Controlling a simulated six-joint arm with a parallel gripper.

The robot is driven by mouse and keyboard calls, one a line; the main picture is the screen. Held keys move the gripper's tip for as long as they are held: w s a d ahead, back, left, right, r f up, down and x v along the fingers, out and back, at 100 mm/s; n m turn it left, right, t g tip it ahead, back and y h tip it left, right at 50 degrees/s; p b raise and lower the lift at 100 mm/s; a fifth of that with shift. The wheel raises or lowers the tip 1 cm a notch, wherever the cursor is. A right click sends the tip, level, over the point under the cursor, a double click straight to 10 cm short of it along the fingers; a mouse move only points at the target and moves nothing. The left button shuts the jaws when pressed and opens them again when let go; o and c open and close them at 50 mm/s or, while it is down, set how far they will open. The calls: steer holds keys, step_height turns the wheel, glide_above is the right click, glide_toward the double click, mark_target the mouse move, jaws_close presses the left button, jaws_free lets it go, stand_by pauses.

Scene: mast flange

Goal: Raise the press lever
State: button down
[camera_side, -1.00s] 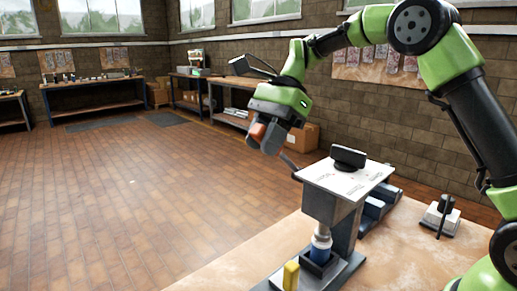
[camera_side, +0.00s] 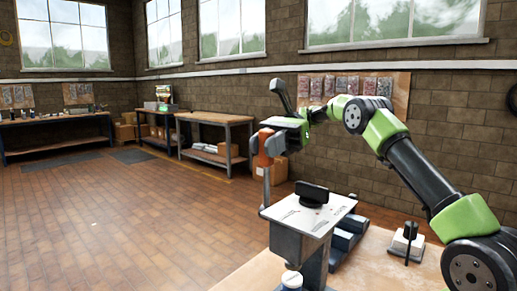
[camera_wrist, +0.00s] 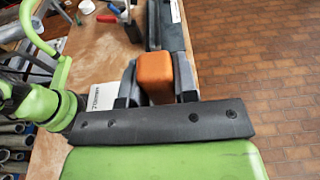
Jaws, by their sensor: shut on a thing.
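The press (camera_side: 310,214) stands on the table, with a pale printed top plate and a black block on it. Its thin lever (camera_side: 266,186) rises nearly upright at the left of the top plate. My gripper (camera_side: 263,150) is at the lever's upper end, shut on the orange handle (camera_wrist: 155,76). In the wrist view, my gripper's dark fingers (camera_wrist: 152,85) lie on either side of that handle. The rod below the handle is hidden there. A white-topped blue piece (camera_side: 291,280) is partly visible under the press.
A small pale box with a black knob (camera_side: 408,240) stands on the wooden table (camera_side: 375,272) right of the press. Blue-grey blocks (camera_side: 347,232) lie behind the press. Open floor lies to the left.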

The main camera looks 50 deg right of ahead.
steer(key=shift+d, duration=0.35)
steer(key=shift+y, duration=0.3)
steer(key=shift+f, duration=0.1)
steer(key=c, duration=0.9)
jaws_free()
steer(key=shift+a, duration=0.1)
